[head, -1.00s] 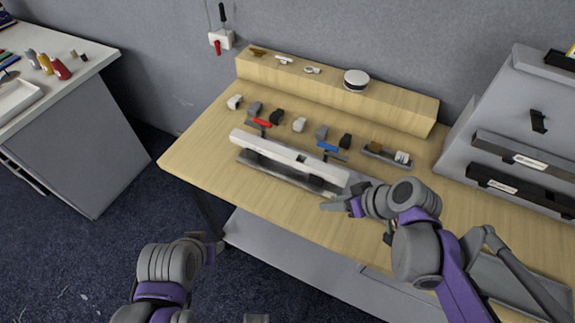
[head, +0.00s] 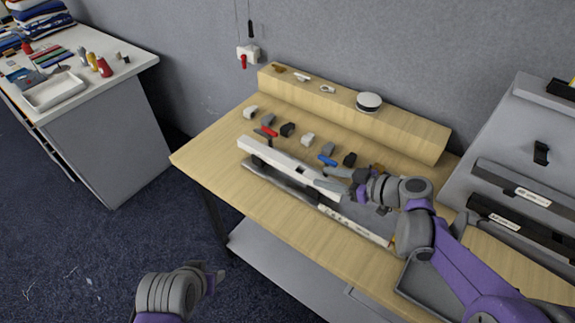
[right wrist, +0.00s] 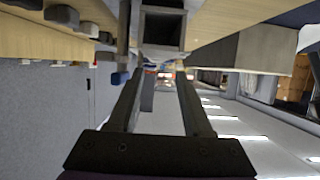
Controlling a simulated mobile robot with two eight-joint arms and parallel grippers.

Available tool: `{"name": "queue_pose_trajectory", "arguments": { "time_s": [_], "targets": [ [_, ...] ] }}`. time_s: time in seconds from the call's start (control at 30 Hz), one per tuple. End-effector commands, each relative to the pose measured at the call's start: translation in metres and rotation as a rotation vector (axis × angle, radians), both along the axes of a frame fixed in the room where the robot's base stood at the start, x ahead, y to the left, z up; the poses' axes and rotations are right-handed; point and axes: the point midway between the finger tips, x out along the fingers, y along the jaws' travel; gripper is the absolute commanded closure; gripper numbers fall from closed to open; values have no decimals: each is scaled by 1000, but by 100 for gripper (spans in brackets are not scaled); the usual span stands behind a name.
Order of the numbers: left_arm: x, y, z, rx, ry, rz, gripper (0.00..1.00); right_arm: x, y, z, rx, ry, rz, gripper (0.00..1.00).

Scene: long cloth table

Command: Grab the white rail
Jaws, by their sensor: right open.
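The white rail (head: 285,160) lies diagonally over a grey fixture (head: 262,172) on the wooden table. My right gripper (head: 330,179) is open at the rail's right end, its fingers apart. They overlap the rail's end in the head view; I cannot tell whether they touch it. In the right wrist view a hollow, square grey end (right wrist: 163,28) shows beyond the two fingers, and I cannot tell whether it is the rail's. My left gripper (head: 215,276) is in front of the table, away from the rail; its opening is unclear.
Red (head: 268,131) and blue (head: 327,160) clamp handles and several small blocks line the rail's far side. A wooden ledge (head: 400,130) with a round white-and-black object (head: 368,102) runs behind. A grey rack (head: 515,140) stands right. The table's front-left area is clear.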

Motion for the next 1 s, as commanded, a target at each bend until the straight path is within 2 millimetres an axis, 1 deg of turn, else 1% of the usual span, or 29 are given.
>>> {"name": "queue_pose_trajectory", "arguments": {
  "time_s": [0.03,0.1,0.27,0.53,0.63,0.83,0.87,1.0],
  "targets": [
    [0,0,0,0,0,0,50,4,6,-3,1,1,3,50],
    [0,0,0,0,0,0,50,8,11,-5,0,1,2,50],
    [0,0,1,0,0,0,50,14,20,-9,-1,1,1,50],
    [1,0,4,0,-2,0,50,37,48,-23,-2,1,2,50],
    [1,0,4,0,-2,0,50,40,52,-25,-1,2,-1,50],
    [1,0,4,0,-2,0,50,40,53,-26,-1,2,-1,50],
    [1,0,4,0,-2,0,50,41,53,-26,-1,2,-1,52],
    [1,0,4,0,-2,0,50,40,52,-26,-1,2,-1,77]
  ]
}}
